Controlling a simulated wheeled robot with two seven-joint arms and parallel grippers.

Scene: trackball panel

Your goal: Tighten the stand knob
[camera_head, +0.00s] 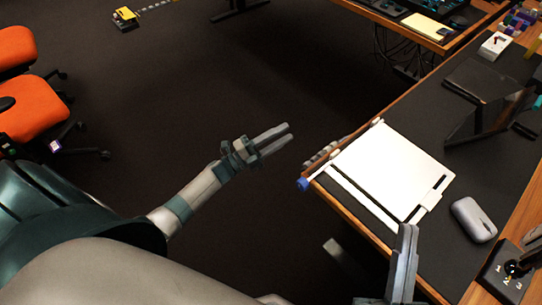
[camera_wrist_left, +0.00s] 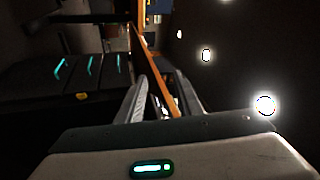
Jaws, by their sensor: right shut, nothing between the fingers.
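A blue knob (camera_head: 303,184) sits at the near left corner of a white flat panel (camera_head: 385,170) on the desk edge. I take it for the stand knob. My left gripper (camera_head: 290,131) is in the air left of the panel, above the floor, beyond and apart from the knob. Its fingers are slightly apart and empty; they also show in the left wrist view (camera_wrist_left: 150,80), where I cannot make out the knob. My right gripper (camera_head: 407,230) is shut and empty at the panel's near right side, close to the desk edge.
A grey rounded mouse-like device (camera_head: 473,219) and a black joystick box (camera_head: 508,272) lie right of the panel. A dark angled stand (camera_head: 485,85) is behind on the desk mat. Orange chairs (camera_head: 40,108) stand far left. The floor between is clear.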

